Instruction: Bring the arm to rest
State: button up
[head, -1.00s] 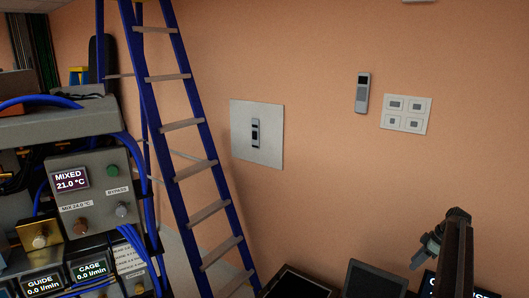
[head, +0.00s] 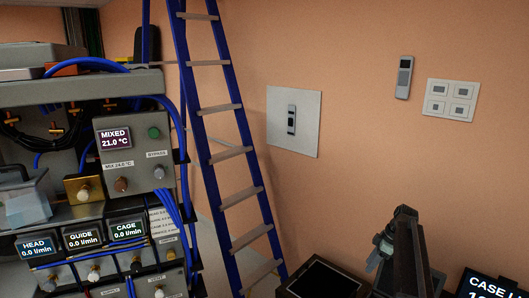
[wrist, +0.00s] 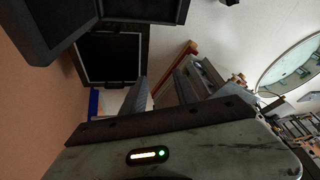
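My arm (head: 408,252) stands at the lower right of the head view, its dark link upright, with a grey-green part beside it on the left. In the wrist view my gripper (wrist: 165,82) shows its worn grey-green body with a lit indicator across the bottom. Two dark fingers rise from it with a gap between them. I see nothing held in that gap. The gripper's fingertips cannot be made out in the head view.
A blue ladder (head: 224,108) leans near the orange wall. A rig with a control box (head: 135,158), blue hoses and flow displays fills the left. Dark screens stand low near my arm, one a CASE display (head: 490,287). A wall plate (head: 293,121) hangs right of the ladder.

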jog(key=s+a+f+g+h+b, duration=0.1)
jog(key=s+a+f+b, duration=0.25)
jog(key=a, duration=0.75)
jog(key=s+a+f+b, duration=0.3)
jog(key=s+a+f, duration=0.2)
jog(key=a, duration=0.6)
jog(key=s+a+f+m+h, duration=0.1)
jog(key=s+a+m, duration=0.1)
jog(key=s+m, duration=0.4)
jog(key=s+a+f+m+h+b, duration=0.1)
jog(key=s+a+f+m+h, duration=0.1)
jog(key=s+m, duration=0.4)
jog(key=shift+s+a+m+b, duration=0.3)
jog(key=shift+s+a+m, duration=0.1)
jog(key=shift+s+a, duration=0.2)
